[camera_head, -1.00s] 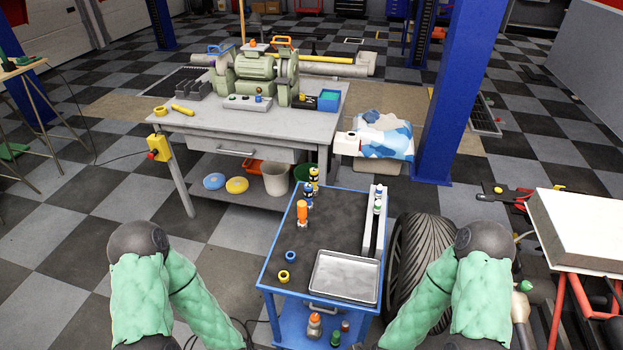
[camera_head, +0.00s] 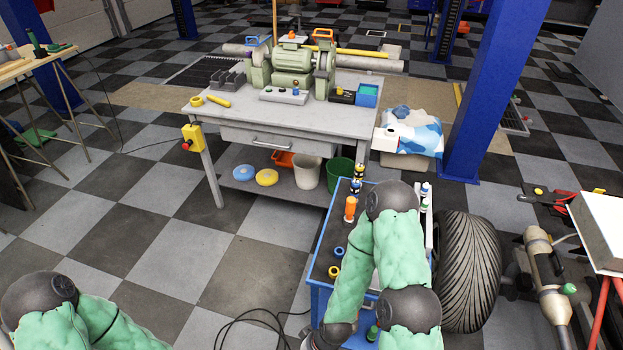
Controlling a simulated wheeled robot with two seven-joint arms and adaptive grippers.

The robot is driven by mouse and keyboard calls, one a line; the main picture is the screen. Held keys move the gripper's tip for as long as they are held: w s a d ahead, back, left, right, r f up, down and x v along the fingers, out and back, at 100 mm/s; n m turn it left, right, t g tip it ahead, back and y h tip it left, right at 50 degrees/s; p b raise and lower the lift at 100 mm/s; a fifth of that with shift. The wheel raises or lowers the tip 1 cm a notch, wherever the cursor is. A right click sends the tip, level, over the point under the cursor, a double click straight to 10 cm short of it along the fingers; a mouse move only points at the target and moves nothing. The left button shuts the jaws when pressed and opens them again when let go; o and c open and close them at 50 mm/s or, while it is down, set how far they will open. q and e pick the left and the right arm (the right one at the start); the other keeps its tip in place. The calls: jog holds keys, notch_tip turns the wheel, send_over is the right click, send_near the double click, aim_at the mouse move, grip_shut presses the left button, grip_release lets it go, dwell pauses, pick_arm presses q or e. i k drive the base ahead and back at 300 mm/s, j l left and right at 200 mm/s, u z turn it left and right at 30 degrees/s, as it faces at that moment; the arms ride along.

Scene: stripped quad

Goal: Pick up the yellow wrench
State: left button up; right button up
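No thing in the camera_head view is clearly a yellow wrench. A small yellow tool-like piece (camera_head: 218,101) lies on the grey workbench (camera_head: 225,118), right of a yellow ring (camera_head: 197,101); it is too small to tell what it is. My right arm is bent over the blue cart (camera_head: 316,252), its wrist at the bottom edge, and its gripper is not shown. My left arm is at the bottom left, its gripper out of view.
A green bench grinder (camera_head: 292,68) stands on the workbench. A tyre (camera_head: 470,272) is right of the cart, close to my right arm. A blue pillar (camera_head: 487,95) stands behind. Cables (camera_head: 262,320) lie on the floor left of the cart. The checkered floor at left is open.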

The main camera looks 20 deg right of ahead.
aim_at(360, 167)
jog(key=i+j+u, duration=0.25)
jog(key=i+j, duration=0.2)
jog(key=i+j+u, duration=0.25)
jog(key=i+j, duration=0.2)
jog(key=i+l+z, duration=0.1)
jog(key=i+z, duration=0.7)
jog(key=i+j+z, duration=0.2)
jog(key=i+z, duration=0.25)
jog(key=i+j+z, duration=0.4)
jog(key=k+l, duration=0.1)
